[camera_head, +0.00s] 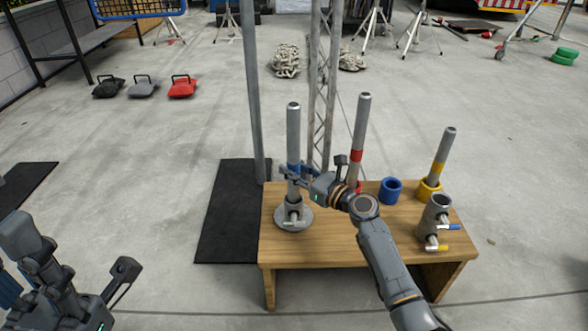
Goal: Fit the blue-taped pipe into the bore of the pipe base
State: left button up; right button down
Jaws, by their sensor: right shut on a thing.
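The blue-taped pipe (293,135) is a grey tube with a blue band, standing about upright over the left part of the wooden table. My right gripper (293,173) is shut on it around the blue band. The pipe base (283,221) is a grey round flange on the table, directly below the pipe. The pipe's lower end meets the short collar of the base; I cannot tell whether it is inside the bore. My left gripper (78,262) is at the lower left, away from the table, with its fingers spread and nothing between them.
On the wooden table (330,242) are a red-taped pipe (362,125), a yellow-taped pipe (445,150) in a yellow ring (428,190), an empty blue ring (391,190) and a grey fitting with handles (433,216). A tall grey post (252,90) stands behind the table.

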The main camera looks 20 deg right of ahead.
jog(key=shift+f, duration=0.25)
jog(key=c, duration=0.9)
grip_release()
jog(key=shift+c, duration=0.2)
jog(key=shift+f, duration=0.1)
jog(key=v, duration=1.2)
